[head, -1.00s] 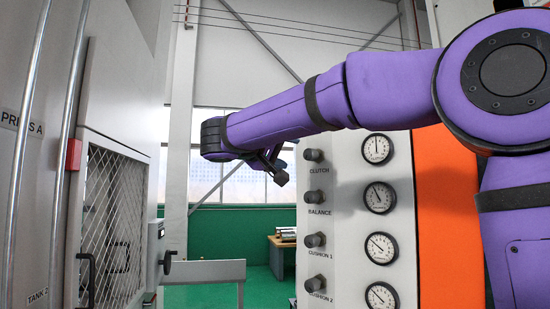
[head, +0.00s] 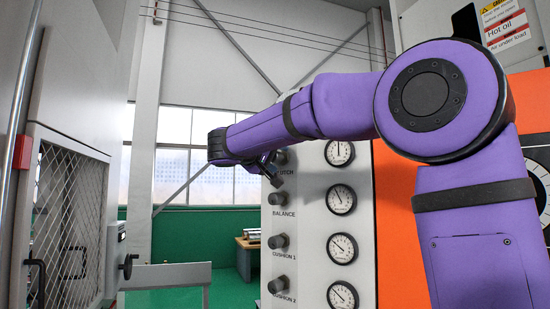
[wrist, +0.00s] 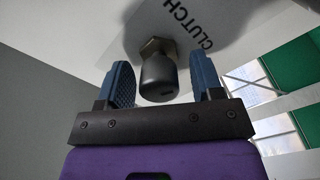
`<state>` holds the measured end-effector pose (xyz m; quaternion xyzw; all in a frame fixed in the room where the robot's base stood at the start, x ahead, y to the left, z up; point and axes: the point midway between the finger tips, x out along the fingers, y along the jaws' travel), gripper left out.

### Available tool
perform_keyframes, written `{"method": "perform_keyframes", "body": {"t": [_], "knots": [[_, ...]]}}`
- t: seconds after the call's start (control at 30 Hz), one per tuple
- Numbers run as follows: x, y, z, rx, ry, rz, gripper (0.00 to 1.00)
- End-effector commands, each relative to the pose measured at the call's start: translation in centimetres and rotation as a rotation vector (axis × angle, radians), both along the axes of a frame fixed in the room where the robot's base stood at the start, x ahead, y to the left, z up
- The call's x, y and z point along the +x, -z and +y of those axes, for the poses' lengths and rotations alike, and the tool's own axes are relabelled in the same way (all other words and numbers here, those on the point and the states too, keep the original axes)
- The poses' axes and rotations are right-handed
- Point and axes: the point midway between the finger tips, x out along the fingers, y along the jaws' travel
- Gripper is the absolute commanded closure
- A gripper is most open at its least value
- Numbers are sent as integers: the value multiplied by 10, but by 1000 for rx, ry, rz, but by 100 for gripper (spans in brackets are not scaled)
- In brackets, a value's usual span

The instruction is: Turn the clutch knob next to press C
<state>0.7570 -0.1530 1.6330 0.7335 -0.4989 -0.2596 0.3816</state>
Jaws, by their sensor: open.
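The clutch knob (wrist: 158,80) is a dark grey cylinder on a hexagonal base, with the word CLUTCH beside it on the pale panel. In the wrist view it shows between the two blue padded fingers of my gripper (wrist: 163,78), with a gap on each side. The fingers are apart and nothing is gripped. In the head view my gripper (head: 271,168) is at the panel's left edge and partly covers the CLUTCH label. The clutch knob (head: 281,157) shows just behind it, partly hidden. No press C label is in view.
Below are the balance knob (head: 281,198), cushion 1 knob (head: 280,241) and cushion 2 knob (head: 279,285). Several gauges (head: 341,199) run down the panel at their right. A mesh door (head: 65,215) and a black handle (head: 127,266) stand at left. Open floor lies between.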

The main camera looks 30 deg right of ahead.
Motion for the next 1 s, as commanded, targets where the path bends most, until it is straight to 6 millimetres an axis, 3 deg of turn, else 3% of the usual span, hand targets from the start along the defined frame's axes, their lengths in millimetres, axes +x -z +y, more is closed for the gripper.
{"method": "perform_keyframes", "body": {"t": [0.17,0.4,0.57,1.0], "knots": [[0,0,0,0,0,0,40],[0,0,0,0,0,0,89],[0,0,0,7,0,-17,89],[0,0,0,121,0,-306,89]]}}
